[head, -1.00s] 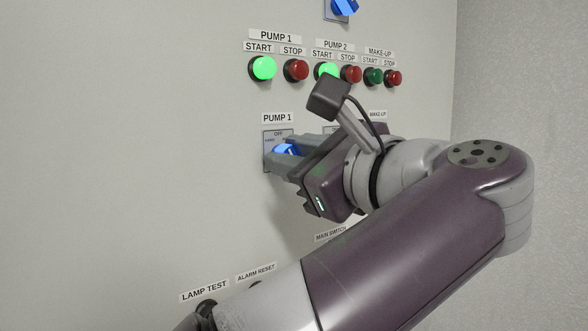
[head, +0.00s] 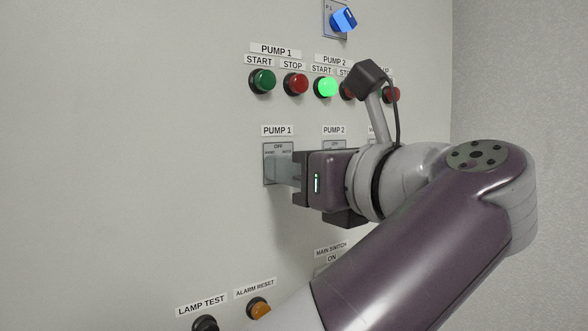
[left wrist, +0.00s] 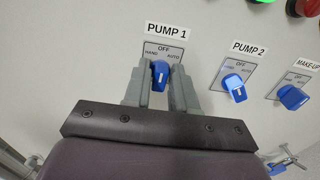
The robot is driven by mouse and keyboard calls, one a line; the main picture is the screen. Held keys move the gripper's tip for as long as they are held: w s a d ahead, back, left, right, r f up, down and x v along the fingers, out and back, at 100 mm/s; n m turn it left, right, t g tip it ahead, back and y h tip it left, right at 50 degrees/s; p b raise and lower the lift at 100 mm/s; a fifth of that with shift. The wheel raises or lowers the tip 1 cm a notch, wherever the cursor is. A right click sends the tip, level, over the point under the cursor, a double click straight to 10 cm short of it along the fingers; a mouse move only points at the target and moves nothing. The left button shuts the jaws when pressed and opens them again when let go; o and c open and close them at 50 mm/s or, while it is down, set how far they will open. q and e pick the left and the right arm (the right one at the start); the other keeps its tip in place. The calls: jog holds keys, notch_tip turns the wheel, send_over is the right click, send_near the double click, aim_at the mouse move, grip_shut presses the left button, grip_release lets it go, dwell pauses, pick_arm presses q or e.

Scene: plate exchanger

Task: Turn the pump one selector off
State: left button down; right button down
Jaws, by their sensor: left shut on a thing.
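The pump one selector is a blue knob on a grey plate (head: 278,149) marked OFF, HAND and AUTO, under the PUMP 1 label. In the left wrist view the blue pump one knob (left wrist: 160,74) sits between the fingers, its white mark pointing up towards OFF. My left gripper (head: 280,170) is shut on this knob; in the head view its fingers hide the knob. It also shows in the left wrist view (left wrist: 160,88), one finger on each side. The PUMP 1 start button (head: 262,81) is dark green, unlit. My right gripper is not in view.
The pump two selector (left wrist: 234,86) and the make-up selector (left wrist: 292,97) are to the right. The PUMP 2 start button (head: 326,87) glows green. A blue selector (head: 343,20) is above, an orange button (head: 259,307) below. The panel's left part is clear.

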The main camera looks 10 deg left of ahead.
pick_arm(q)
jog(key=shift+r, duration=0.2)
jog(key=c, duration=1.1)
grip_release()
jog(key=shift+s+d, duration=0.1)
jog(key=shift+f, duration=0.1)
jog(key=v, duration=1.2)
jog(key=shift+s+d, duration=0.25)
jog(key=shift+s, duration=0.05)
